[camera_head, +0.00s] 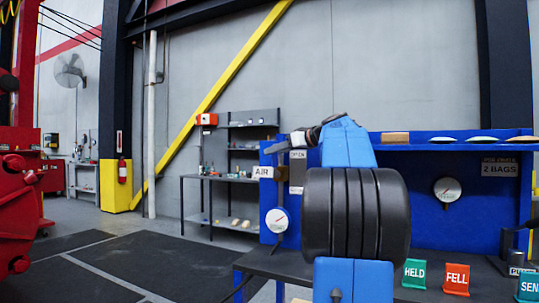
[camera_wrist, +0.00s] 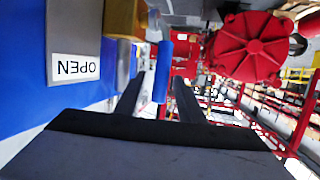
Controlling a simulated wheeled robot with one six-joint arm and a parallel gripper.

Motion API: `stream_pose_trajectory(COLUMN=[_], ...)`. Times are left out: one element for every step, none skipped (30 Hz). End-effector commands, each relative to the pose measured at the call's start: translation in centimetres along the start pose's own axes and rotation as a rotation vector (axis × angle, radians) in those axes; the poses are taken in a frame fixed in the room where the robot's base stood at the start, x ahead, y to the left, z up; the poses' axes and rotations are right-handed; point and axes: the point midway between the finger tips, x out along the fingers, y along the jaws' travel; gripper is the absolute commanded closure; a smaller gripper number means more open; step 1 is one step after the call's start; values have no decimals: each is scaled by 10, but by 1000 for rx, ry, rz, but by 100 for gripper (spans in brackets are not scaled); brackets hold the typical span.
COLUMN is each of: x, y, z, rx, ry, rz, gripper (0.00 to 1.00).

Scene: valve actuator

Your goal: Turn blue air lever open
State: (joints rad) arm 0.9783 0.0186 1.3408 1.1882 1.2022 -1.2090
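The blue air lever (camera_wrist: 163,72) shows in the wrist view as a short upright blue bar. My gripper (camera_wrist: 158,88) has its two dark fingers on either side of it. The fingers are apart, with a gap visible on the left, so it looks open around the lever rather than clamped. The OPEN label (camera_wrist: 76,68) is on a grey plate at the left. In the head view my gripper (camera_head: 303,137) is partly hidden behind my arm, close to the OPEN plate (camera_head: 298,170) and the AIR sign (camera_head: 263,172). The lever cannot be made out there.
Green and red tags, HELD (camera_head: 414,273) and FELL (camera_head: 456,279), stand on the bench in front. A brass-coloured block (camera_wrist: 120,18) sits near the lever. Open floor lies at the left.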

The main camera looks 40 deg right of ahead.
Motion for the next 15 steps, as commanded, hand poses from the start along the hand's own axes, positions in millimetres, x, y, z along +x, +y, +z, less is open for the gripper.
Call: stream_pose_trajectory(x=[-12, -18, -25, -31, -36, -44, -50, -55, -63, -68, -74, -80, -85, -90, -97], y=[1, 0, 1, 1, 1, 1, 1, 1, 1, 1, 0, 1, 1, 1, 1], z=[0, 0, 0, 0, 0, 0, 0, 0, 0, 0, 0, 0, 0, 0, 0], rx=[0, 0, 0, 0, 1, 1, 0, 1, 0, 0, 0, 0, 0, 0, 0], ry=[0, 1, 0, 1, 1, 1, 1, 1, 1, 1, 1, 0, 0, 0, 0], rz=[4, 4, 4, 4, 4, 4, 4, 4, 4, 4, 4, 4, 4, 4, 3], gripper=[65, 65, 65, 65, 65, 65, 65, 65, 65, 65, 65, 65, 65, 65, 65])
